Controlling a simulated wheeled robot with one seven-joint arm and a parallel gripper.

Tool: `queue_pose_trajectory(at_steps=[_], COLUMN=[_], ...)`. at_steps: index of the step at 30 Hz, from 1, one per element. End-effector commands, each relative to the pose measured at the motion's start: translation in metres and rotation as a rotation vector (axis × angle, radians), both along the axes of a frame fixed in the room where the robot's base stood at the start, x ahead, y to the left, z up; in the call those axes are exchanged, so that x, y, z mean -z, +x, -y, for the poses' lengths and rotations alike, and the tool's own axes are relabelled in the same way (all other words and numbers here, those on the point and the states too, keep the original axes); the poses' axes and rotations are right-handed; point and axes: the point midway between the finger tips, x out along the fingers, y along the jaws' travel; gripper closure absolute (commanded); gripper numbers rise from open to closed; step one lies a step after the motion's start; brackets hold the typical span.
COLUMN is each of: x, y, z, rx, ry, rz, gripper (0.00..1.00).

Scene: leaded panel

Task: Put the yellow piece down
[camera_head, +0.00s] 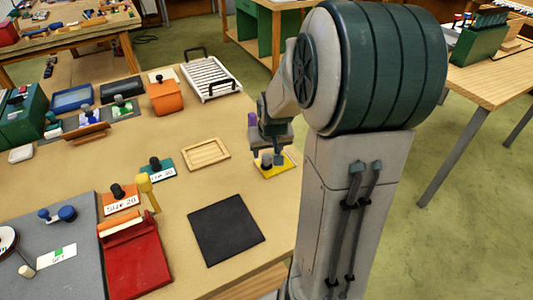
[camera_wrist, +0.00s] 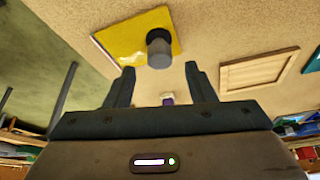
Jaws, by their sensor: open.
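The yellow piece (camera_head: 278,166) is a flat yellow square with a dark knob. It lies on the wooden table near its right edge, partly hidden by my gripper in the head view. It also shows in the wrist view (camera_wrist: 126,42), flat on the table top, with its dark cylindrical knob (camera_wrist: 159,47) standing up from it. My gripper (camera_head: 266,158) is over the yellow piece. In the wrist view my gripper (camera_wrist: 158,78) has its two fingers spread apart, with the knob just beyond and between the tips. Whether a finger touches the knob I cannot tell.
A wooden frame tray (camera_head: 206,154) lies left of the yellow piece. A black mat (camera_head: 226,230) lies nearer on the table. Bare table surrounds the yellow piece.

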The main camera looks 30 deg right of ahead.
Motion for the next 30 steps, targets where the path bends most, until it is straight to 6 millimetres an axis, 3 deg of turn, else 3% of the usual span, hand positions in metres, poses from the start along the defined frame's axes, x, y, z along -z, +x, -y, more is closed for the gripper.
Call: queue_pose_trajectory(at_steps=[3, 9, 19, 23, 30], x=[-0.024, -0.053, -0.074, -0.081, -0.090], y=[-0.008, -0.020, -0.033, -0.052, -0.120], z=[-0.002, -0.005, -0.014, -0.040, -0.099], rx=[0.003, 0.000, -0.011, -0.050, -0.149], ry=[-0.002, -0.002, -0.004, -0.013, -0.016], rz=[0.005, 0.003, -0.004, -0.024, -0.072], gripper=[0.50, 0.50, 0.50, 0.50, 0.50])
